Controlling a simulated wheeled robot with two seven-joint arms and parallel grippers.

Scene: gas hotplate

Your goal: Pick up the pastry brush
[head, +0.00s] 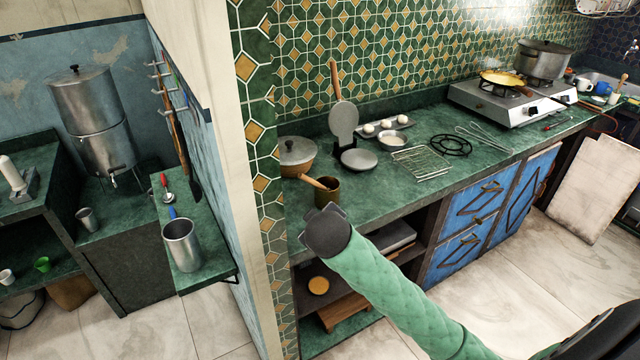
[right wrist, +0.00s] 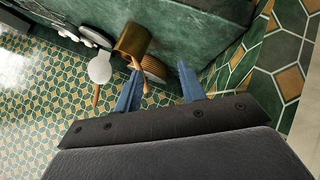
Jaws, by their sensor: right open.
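A wooden handle (head: 318,183) leans out of a brass cup (head: 327,192) near the counter's front edge, at the left end. It looks like the pastry brush; its head is hidden inside the cup. In the right wrist view the handle (right wrist: 142,78) shows by the left-hand finger, below the cup (right wrist: 133,40). My right gripper (head: 325,230) is just in front of the cup in the head view, its fingers hidden there. In the right wrist view it (right wrist: 159,68) is open, with two blue fingers apart. I cannot tell whether a finger touches the handle. My left gripper is not in view.
A lidded pot (head: 297,158) stands behind the cup. The tiled wall end (head: 270,200) is close on the left. A gas hotplate (head: 505,103) is farther right.

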